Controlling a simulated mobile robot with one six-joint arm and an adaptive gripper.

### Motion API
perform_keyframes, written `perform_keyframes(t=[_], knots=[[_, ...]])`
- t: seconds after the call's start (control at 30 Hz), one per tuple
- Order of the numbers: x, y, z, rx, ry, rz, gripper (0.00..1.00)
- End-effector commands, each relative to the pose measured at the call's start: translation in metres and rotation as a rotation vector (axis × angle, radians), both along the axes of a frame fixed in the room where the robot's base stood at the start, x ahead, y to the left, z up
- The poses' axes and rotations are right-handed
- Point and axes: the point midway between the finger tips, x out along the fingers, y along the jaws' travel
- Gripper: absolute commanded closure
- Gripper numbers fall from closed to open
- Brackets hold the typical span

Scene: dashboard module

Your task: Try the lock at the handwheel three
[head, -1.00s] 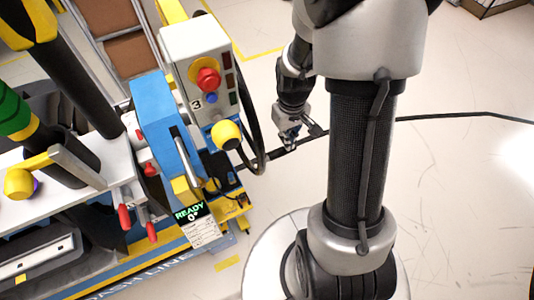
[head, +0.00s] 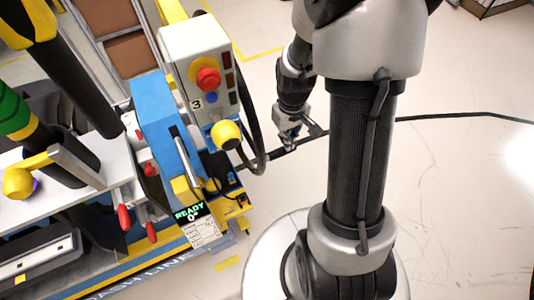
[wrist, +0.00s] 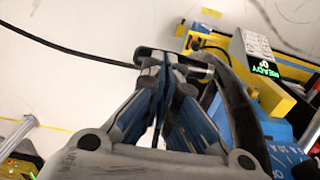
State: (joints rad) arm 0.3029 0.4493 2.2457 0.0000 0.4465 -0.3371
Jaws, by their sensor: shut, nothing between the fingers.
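The grey control box (head: 190,60) marked 3 carries a red knob on a yellow collar (head: 207,79), a blue button and small lamps. A yellow round knob (head: 227,134) juts from its lower side. Beside the box is a blue housing (head: 160,115) with a silver bar; it also shows in the wrist view (wrist: 288,155). A display (head: 189,212) reads READY 0°; it also shows in the wrist view (wrist: 262,68). I cannot tell which part is the handwheel or lock. My gripper (head: 288,144) is right of the box, apart from it. Its fingers (wrist: 165,62) are shut and empty.
A dark cable (head: 270,152) loops beside the box and continues across the floor. Red-tipped levers (head: 124,217) stick out at the left bench. The pale floor (head: 455,190) at right is clear.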

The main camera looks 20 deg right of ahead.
Motion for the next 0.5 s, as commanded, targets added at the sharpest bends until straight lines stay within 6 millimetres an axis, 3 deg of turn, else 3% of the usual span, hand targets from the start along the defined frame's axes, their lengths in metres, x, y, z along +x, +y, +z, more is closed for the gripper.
perform_keyframes(t=[0.5], knots=[[0.0000,0.0000,-0.0114,0.000,0.000,0.000,1.00]])
